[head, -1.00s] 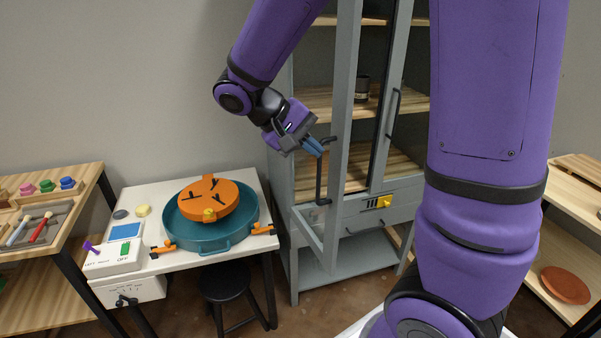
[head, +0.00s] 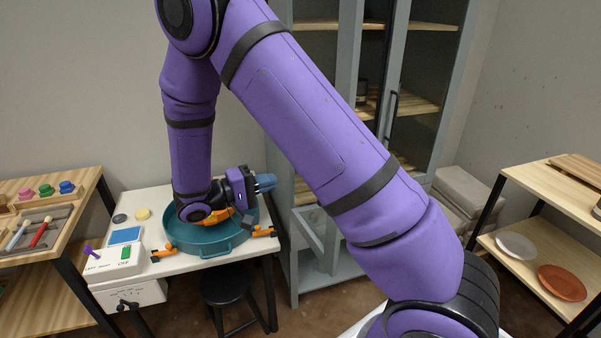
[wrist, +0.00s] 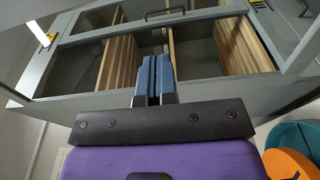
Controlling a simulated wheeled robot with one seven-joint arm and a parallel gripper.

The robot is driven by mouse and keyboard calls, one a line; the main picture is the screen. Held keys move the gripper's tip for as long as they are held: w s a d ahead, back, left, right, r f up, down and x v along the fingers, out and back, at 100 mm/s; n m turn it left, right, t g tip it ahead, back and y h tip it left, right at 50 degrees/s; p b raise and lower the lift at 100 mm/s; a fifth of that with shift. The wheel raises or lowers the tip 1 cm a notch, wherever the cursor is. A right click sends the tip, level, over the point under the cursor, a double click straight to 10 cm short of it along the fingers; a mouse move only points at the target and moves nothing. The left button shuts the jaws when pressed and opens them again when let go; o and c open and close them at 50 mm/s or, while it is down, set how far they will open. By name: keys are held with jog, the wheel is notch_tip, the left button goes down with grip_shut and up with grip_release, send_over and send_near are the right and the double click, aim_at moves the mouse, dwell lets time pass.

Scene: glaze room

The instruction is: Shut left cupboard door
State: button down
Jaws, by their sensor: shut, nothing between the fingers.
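The grey cupboard (head: 459,62) stands behind my arm in the head view. Its left door (head: 347,55), a grey frame with a see-through panel, stands swung outward; my arm hides much of it, including its handle. The right door, with a dark upright handle (head: 392,112), looks shut. My gripper (head: 266,183) is shut and empty, left of the cupboard and above the teal basin. In the wrist view the blue fingers (wrist: 153,80) are together, pointing at the grey framing, with a dark handle (wrist: 165,12) beyond them. Whether they touch the door I cannot tell.
The teal basin (head: 196,246) with an orange piece sits on a white table (head: 150,205), close under my gripper. A black stool (head: 228,288) stands below. A wooden shelf unit (head: 540,240) with plates is at right. Grey boxes (head: 465,190) stand beside the cupboard.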

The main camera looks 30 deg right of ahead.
jog(key=s+d, duration=0.2)
jog(key=d, duration=1.1)
jog(key=shift+d, duration=0.25)
jog(key=shift+w, duration=0.1)
